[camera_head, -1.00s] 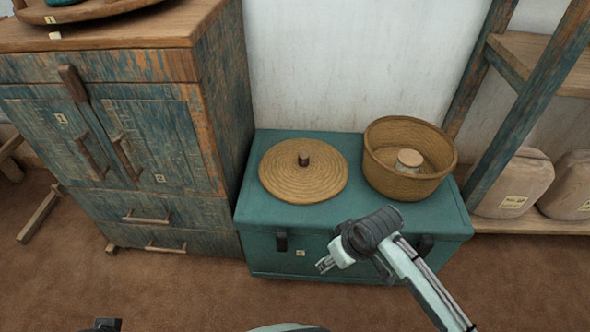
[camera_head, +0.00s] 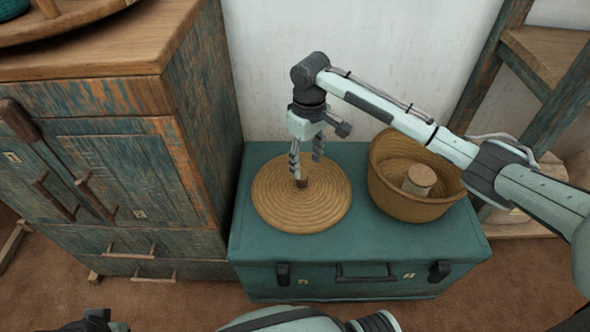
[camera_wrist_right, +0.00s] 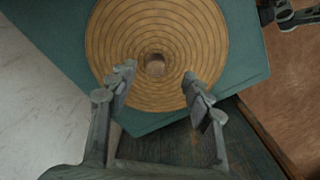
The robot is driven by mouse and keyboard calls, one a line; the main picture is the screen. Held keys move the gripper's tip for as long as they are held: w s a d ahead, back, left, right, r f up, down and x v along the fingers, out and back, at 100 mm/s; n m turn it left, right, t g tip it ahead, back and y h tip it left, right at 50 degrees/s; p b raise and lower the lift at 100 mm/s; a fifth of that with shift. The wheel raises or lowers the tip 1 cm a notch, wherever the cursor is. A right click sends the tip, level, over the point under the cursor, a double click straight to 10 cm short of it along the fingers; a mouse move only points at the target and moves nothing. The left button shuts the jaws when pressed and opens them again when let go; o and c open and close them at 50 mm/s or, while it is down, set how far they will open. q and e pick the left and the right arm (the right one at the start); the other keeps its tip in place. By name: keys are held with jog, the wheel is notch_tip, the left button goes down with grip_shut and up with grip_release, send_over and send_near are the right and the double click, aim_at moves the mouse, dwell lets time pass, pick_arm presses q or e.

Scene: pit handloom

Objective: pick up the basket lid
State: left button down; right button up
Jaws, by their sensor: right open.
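The basket lid (camera_head: 275,205) is a round, flat, coiled straw disc with a small dark wooden knob (camera_head: 302,183) at its centre. It lies flat on top of the teal chest (camera_head: 350,230). My right gripper (camera_head: 308,168) points down over the lid, its open fingers close to the knob. In the right wrist view the lid (camera_wrist_right: 120,35) fills the upper middle, and the knob (camera_wrist_right: 155,65) shows between the spread fingertips of my right gripper (camera_wrist_right: 158,74). Contact with the knob cannot be told. What seems my left gripper (camera_head: 95,318) is cut off at the bottom left.
An open straw basket (camera_head: 405,205) with a cork-like piece (camera_head: 419,180) inside stands right of the lid, under my right forearm. A worn wooden cabinet (camera_head: 125,175) stands close on the left. The white wall (camera_head: 265,70) is behind. The chest's front strip is clear.

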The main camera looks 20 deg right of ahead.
aim_at(302, 176)
jog(key=shift+w+d, duration=0.1)
jog(key=shift+w, duration=0.35)
jog(key=shift+w+f, duration=0.1)
jog(key=shift+f, duration=0.25)
jog(key=f, duration=0.4)
jog(key=f+b, duration=0.1)
jog(key=f, duration=0.1)
jog(key=shift+w+a+f, duration=0.15)
jog(key=shift+a, duration=0.2)
jog(key=shift+f, duration=0.25)
pick_arm(q)
jog(key=v, duration=0.2)
jog(key=shift+s+a+r, duration=0.2)
jog(key=shift+a+r, duration=0.05)
jog(key=shift+r, duration=0.15)
pick_arm(e)
jog(key=shift+c, duration=0.2)
pick_arm(q)
jog(key=shift+w, duration=0.15)
pick_arm(e)
grip_shut()
